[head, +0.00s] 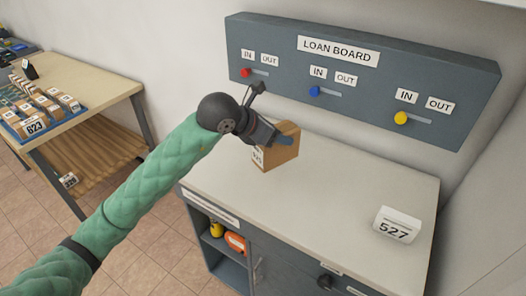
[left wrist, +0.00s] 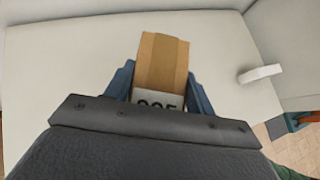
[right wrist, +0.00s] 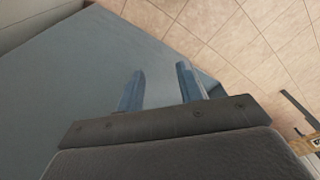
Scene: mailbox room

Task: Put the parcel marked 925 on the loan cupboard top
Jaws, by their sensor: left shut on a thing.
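The parcel (head: 276,148) is a small brown box with a white label, partly hidden by my gripper. My right gripper (right wrist: 160,90) is open and empty, beside a grey-blue surface and above the tiled floor.
The loan board (head: 360,80) with red, blue and yellow sliders is on the wall behind. A table (head: 100,90) with a blue tray (head: 62,128) of parcels stands at left. The middle of the top is clear.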

